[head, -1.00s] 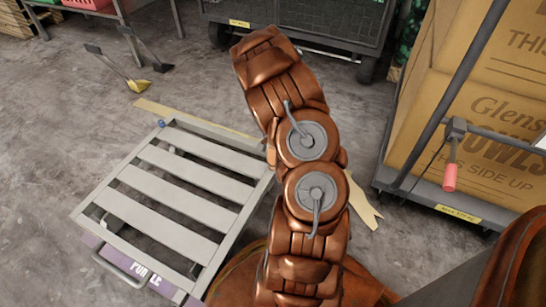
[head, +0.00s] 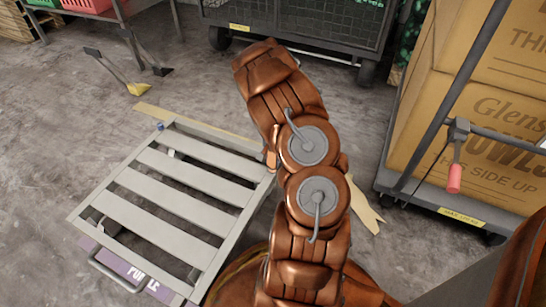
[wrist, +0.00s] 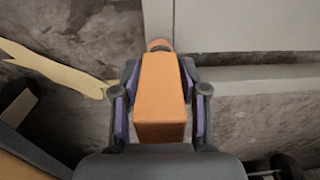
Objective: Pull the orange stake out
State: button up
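The orange stake (wrist: 161,95) shows in the wrist view as a block-like orange piece with a rounded tip at its far end. It lies between the two fingers of my gripper (wrist: 161,98), whose purple pads press against it on both sides. The far end of the stake meets a pale grey frame bar, and I cannot tell how deep it sits there.
A grey slatted panel (head: 185,186) lies over a low cart with a purple label (head: 128,272), left of my arm. A cart with cardboard boxes (head: 475,120) stands on the right. A dark mesh cart (head: 300,30) is behind.

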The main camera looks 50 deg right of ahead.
grip_shut()
jog(key=shift+w+a+p, duration=0.1)
jog(key=shift+w+p, duration=0.05)
jog(key=shift+p, duration=0.6)
dwell(0.9)
jog(key=shift+r+p, duration=1.25)
jog(key=shift+p, duration=0.2)
dwell(2.0)
jog(key=shift+r, duration=0.2)
jog(key=shift+r+p, duration=1.1)
jog(key=shift+r, duration=1.5)
